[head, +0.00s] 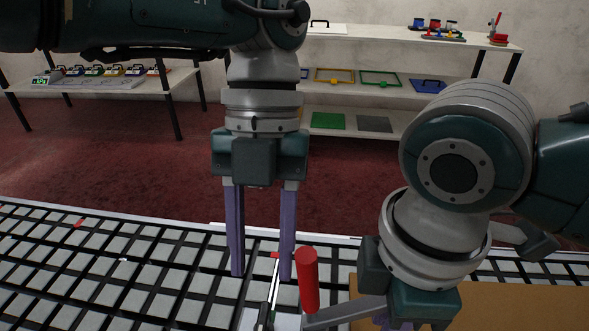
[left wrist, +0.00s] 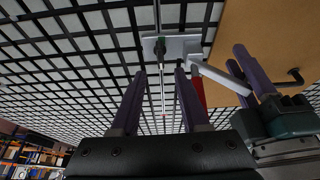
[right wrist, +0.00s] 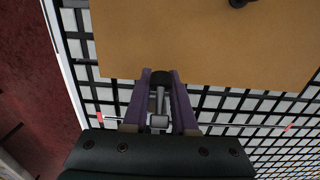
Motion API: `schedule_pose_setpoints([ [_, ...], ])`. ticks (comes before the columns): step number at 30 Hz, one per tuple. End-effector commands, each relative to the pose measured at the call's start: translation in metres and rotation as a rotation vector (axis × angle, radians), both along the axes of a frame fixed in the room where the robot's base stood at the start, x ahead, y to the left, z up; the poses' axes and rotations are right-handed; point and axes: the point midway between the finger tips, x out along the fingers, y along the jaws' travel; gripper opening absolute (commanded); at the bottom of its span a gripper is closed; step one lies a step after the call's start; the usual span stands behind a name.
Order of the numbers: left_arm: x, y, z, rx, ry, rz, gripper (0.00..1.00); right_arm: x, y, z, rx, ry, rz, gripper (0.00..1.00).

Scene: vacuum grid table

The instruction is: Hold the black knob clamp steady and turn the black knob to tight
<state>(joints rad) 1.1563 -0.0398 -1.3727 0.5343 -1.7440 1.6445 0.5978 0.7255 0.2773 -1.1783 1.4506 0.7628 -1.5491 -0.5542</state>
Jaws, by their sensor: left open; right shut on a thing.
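The clamp has a pale base plate (left wrist: 184,45), a dark knob (left wrist: 160,47) and a grey arm (left wrist: 215,78), seen in the left wrist view. In the head view its grey arm (head: 345,311) runs to my right gripper, beside an upright red handle (head: 308,280). My right gripper (right wrist: 160,78) is shut on the clamp's grey metal part (right wrist: 158,103); a black round end shows between its fingertips. My left gripper (head: 262,275) is open and empty, pointing down above the grid, left of the red handle. The knob lies beyond its fingertips (left wrist: 159,72), apart from them. The knob's tightness cannot be seen.
A brown board (right wrist: 200,40) lies on the black-barred grid table (head: 100,265), beside the clamp. A black handle (left wrist: 291,78) stands on the board. A thin pale strip with red ends crosses the grid. Shelves (head: 400,50) stand behind. The grid's left part is mostly clear.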

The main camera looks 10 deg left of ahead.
Motion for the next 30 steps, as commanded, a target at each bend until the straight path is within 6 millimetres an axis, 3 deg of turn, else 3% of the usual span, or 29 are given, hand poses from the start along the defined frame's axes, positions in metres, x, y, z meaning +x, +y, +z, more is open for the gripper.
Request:
schedule_pose_setpoints([
  [3, 0.010, 0.000, 0.023, 0.000, -0.003, 0.000, 0.45, 0.000, 0.000, 0.000, 0.001, 0.000, 0.000, 0.00],
  [7, 0.016, 0.000, 0.038, 0.000, 0.000, 0.000, 0.45, 0.000, 0.000, 0.000, 0.001, 0.000, 0.000, 0.00],
  [18, 0.018, 0.000, 0.046, -0.002, 0.002, -0.001, 0.45, 0.000, 0.000, 0.000, 0.001, 0.000, 0.000, 0.00],
  [25, 0.011, -0.002, 0.035, -0.003, 0.016, 0.070, 0.71, 0.000, 0.000, 0.000, 0.001, 0.000, 0.000, 0.00],
  [30, -0.004, -0.006, 0.017, 0.000, 0.040, 0.301, 0.88, 0.000, 0.000, 0.000, 0.001, -0.001, 0.000, 0.00],
])
